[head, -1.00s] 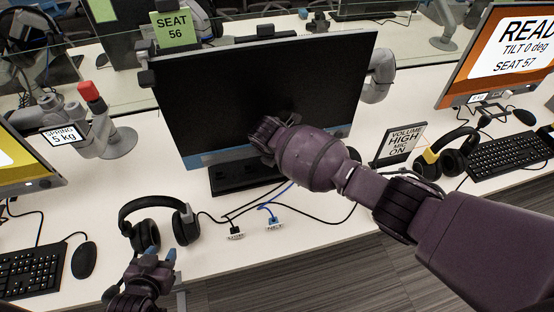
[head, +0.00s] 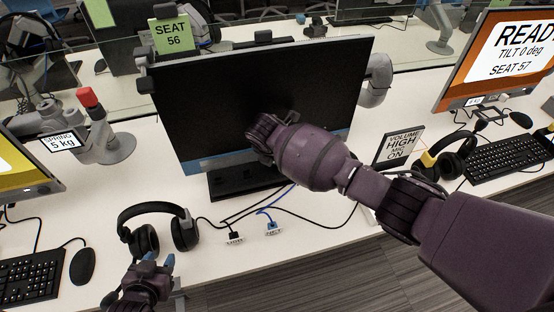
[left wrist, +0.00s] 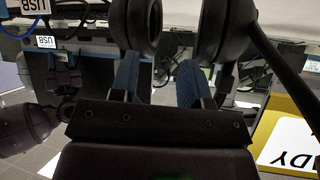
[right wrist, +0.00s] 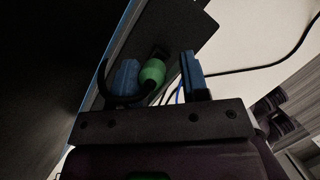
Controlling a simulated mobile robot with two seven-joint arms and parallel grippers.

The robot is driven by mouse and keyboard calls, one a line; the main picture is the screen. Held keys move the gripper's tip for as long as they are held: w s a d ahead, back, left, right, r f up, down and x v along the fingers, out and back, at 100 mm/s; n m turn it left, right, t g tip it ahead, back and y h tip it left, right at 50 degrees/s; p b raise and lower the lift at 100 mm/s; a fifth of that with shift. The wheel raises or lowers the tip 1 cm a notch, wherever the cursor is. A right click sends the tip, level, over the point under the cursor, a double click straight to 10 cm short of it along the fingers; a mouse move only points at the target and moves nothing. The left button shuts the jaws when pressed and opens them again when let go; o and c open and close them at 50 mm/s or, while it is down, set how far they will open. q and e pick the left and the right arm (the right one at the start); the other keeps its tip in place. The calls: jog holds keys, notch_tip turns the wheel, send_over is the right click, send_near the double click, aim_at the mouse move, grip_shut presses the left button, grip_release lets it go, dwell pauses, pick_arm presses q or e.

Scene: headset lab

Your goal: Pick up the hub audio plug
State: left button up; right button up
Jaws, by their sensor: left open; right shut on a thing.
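My right gripper (head: 258,140) is in front of the dark monitor (head: 300,85). Its fingertips are mostly hidden in the head view. In the right wrist view, a green rounded plug (right wrist: 152,72), which looks like the audio plug, is between the blue fingers, against the left one. A dark cable curves beside it. My right gripper is shut on this plug. My left gripper (head: 151,264) is open and empty near the front of the black headset (head: 158,232). In the left wrist view, the headset's earcups (left wrist: 222,30) are just beyond the open blue fingers.
Two cable ends with labels (head: 234,239) and (head: 272,230) lie on the white desk, cables running to the monitor base (head: 245,178). A mouse (head: 82,266) and keyboard (head: 30,278) are at left. A volume sign (head: 400,146) and yellow-black headset (head: 446,158) stand at right.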

pick_arm(q)
jog(key=shift+f, duration=0.15)
jog(key=shift+w, duration=0.1)
pick_arm(e)
jog(key=s+a, duration=0.4)
jog(key=s, duration=0.3)
jog(key=s+a+r, duration=0.1)
jog(key=s+a, duration=0.4)
jog(key=s, duration=0.3)
jog(key=shift+s, duration=0.3)
jog(key=shift+r, duration=0.1)
jog(key=shift+r+p, duration=0.85)
jog(key=shift+r, duration=0.05)
jog(key=shift+r+p, duration=0.6)
jog(key=shift+p, duration=0.2)
pick_arm(q)
jog(key=r, duration=0.3)
jog(key=shift+s+r, duration=0.2)
jog(key=shift+r, duration=0.05)
pick_arm(e)
jog(key=shift+d+f, duration=0.1)
jog(key=shift+d, duration=0.1)
